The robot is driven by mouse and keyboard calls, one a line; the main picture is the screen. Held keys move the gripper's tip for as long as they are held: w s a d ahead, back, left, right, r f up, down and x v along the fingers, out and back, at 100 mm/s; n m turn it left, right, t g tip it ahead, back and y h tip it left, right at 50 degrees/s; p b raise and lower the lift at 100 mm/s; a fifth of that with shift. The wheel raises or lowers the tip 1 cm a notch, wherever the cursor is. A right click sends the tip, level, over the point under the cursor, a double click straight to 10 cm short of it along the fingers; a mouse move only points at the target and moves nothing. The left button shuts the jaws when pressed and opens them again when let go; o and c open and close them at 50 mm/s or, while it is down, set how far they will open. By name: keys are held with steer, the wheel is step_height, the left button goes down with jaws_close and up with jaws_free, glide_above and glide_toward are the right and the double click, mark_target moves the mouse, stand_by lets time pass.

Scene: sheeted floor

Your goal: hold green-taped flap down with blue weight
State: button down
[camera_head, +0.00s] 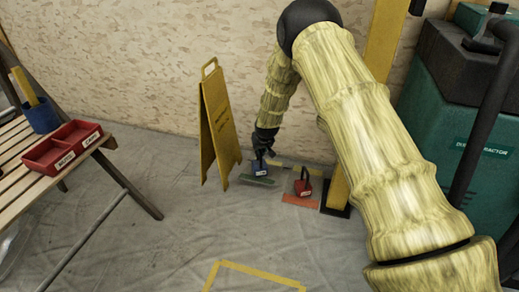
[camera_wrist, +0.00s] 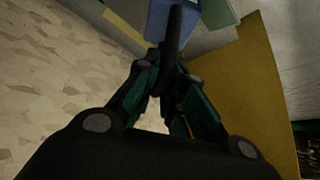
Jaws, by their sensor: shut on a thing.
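The blue weight (camera_head: 259,169) is below my gripper (camera_head: 263,152) by the far wall. In the wrist view the fingers of my gripper (camera_wrist: 170,62) are closed around its dark handle, and the blue block (camera_wrist: 158,20) shows beyond them. The green tape (camera_head: 257,181) lies on the sheet just in front of the weight; it also shows in the wrist view (camera_wrist: 218,12), beside the blue block. I cannot tell whether the weight rests on the flap or hangs slightly above it. The flap's edge behind the weight is partly hidden.
A red weight (camera_head: 303,187) stands behind orange tape (camera_head: 300,200) to the right. A yellow folding sign (camera_head: 218,125) stands close on the left. A yellow post (camera_head: 337,188) and a green extractor (camera_head: 445,120) are at right. A slatted bench (camera_head: 22,140) with red trays (camera_head: 62,148) is at left.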

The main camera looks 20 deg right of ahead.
steer(key=shift+w+f+b, duration=0.1)
steer(key=shift+f+b, duration=0.25)
steer(key=shift+f, duration=2.9)
stand_by(1.4)
steer(key=c, duration=1.5)
jaws_free()
steer(key=shift+o, duration=0.3)
steer(key=shift+s+f, duration=0.2)
steer(key=v, duration=1)
steer(key=shift+w+r, duration=0.1)
steer(key=shift+r, duration=0.15)
steer(key=shift+v, duration=0.8)
